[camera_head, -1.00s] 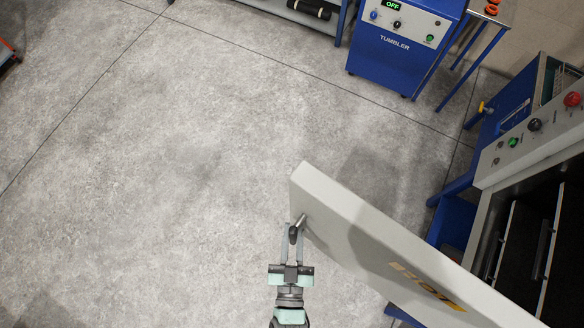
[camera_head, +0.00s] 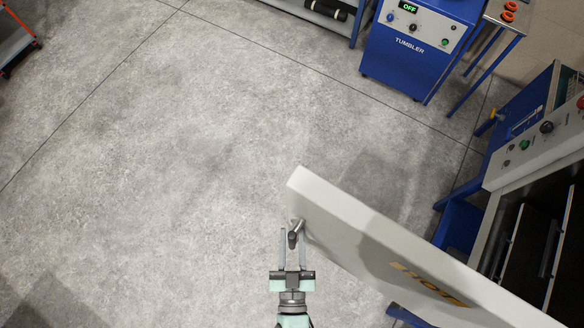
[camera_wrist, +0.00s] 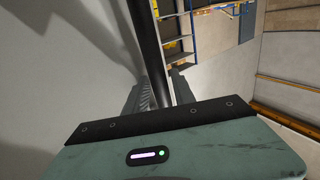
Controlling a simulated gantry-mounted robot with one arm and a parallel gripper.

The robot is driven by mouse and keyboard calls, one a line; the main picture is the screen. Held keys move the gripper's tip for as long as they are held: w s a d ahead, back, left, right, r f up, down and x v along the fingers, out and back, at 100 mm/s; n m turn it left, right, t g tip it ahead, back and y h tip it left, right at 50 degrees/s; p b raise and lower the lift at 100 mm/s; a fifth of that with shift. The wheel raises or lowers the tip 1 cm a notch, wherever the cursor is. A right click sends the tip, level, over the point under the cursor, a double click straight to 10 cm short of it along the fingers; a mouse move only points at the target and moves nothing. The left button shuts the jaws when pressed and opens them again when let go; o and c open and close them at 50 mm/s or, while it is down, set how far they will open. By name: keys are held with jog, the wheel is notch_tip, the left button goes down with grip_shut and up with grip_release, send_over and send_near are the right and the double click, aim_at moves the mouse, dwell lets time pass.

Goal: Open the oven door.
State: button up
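The oven door (camera_head: 370,235), a thick pale grey slab with yellow "HOT" lettering, stands well away from the oven front (camera_head: 545,230) at the right. The dark oven inside shows between them. A short dark handle (camera_head: 293,238) sticks out near the door's free edge. My gripper (camera_head: 293,240) is at the handle, with one finger on each side and slight gaps apparent in the head view. In the wrist view the handle appears as a dark bar (camera_wrist: 150,45) between the fingers (camera_wrist: 160,90). Contact with the fingers is hard to judge.
A blue tumbler (camera_head: 410,55) and a small table (camera_head: 515,15) with orange rings stand at the back. A control panel with buttons (camera_head: 545,128) is on the oven. An orange-framed item (camera_head: 18,45) is at the far left. The floor left of the door is clear.

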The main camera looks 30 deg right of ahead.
jog(key=shift+o, duration=0.9)
jog(key=shift+s, duration=0.1)
jog(key=v, duration=1)
jog(key=shift+s+a+p, duration=0.2)
jog(key=shift+s+p, duration=0.1)
jog(key=shift+w, duration=0.1)
